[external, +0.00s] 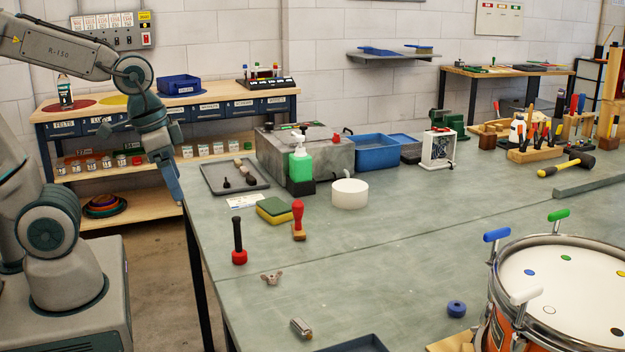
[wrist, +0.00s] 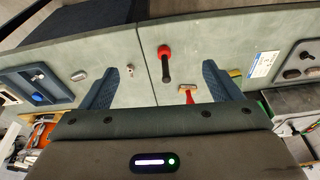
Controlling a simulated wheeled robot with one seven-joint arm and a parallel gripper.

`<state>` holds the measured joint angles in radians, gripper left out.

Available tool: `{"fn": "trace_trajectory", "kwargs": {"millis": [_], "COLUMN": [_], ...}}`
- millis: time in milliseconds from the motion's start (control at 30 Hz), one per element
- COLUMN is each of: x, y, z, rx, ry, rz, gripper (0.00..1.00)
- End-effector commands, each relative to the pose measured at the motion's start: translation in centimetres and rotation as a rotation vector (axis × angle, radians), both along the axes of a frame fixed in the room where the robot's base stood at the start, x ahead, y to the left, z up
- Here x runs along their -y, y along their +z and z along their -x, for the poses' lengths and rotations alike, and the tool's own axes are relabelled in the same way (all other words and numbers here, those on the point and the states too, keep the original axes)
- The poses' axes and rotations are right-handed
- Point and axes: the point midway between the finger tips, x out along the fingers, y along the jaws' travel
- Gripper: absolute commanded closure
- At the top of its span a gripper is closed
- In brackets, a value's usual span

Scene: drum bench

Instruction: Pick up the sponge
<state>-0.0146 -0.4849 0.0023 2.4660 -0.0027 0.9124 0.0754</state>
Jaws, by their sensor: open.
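The sponge (external: 275,209), yellow with a green side, lies on the grey-green bench near its left edge. In the wrist view a small yellow-green piece of the sponge (wrist: 235,74) shows just right of the right finger; the rest is hidden. My gripper (external: 176,194) hangs beside the bench's left edge in the external view, left of the sponge and apart from it. In the wrist view my gripper (wrist: 162,72) has its two blue fingers spread wide, with nothing held between them.
A white card (external: 244,201), a grey tray (external: 236,187), a green soap bottle (external: 300,165) and a white roll (external: 349,194) are close by.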

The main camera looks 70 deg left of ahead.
Motion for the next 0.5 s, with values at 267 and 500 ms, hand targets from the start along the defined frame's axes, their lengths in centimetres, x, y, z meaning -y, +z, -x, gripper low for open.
{"fn": "trace_trajectory", "kwargs": {"millis": [267,500], "x": [-3.3,-8.0], "y": [1.0,0.3], "z": [-8.3,-16.0], "rx": [-0.073,-0.138], "ry": [-0.339,-0.695], "rz": [-0.078,-0.13], "gripper": [0.15,0.15]}}
